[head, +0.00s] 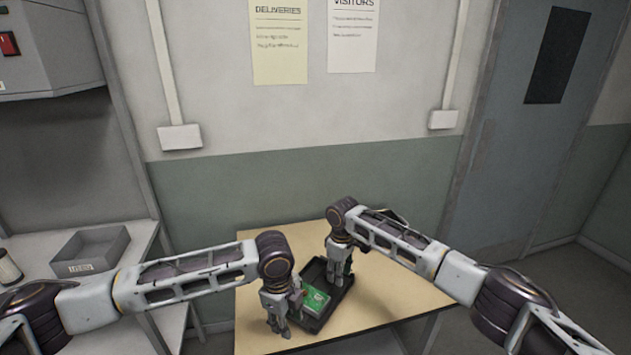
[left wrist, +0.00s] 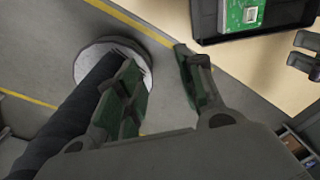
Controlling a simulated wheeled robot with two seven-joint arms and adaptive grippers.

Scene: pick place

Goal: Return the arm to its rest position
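My left gripper (head: 277,318) points down over the near left part of the wooden table (head: 375,291), just left of a black tray (head: 318,324). In the left wrist view its two fingers (left wrist: 160,90) are spread apart with nothing between them. A green circuit board (head: 316,300) lies in the tray; tray and board also show at the top of the left wrist view, the board (left wrist: 243,14) partly cut off. My right gripper (head: 338,272) points down at the tray's far right side. Its fingertips are too small to judge, and whether it touches the tray is unclear.
A grey bin (head: 91,251) stands on a shelf at the left, with a small cylinder (head: 9,267) near it. A wall is behind the table and a grey door (head: 545,120) is at the right. The table's right part is clear.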

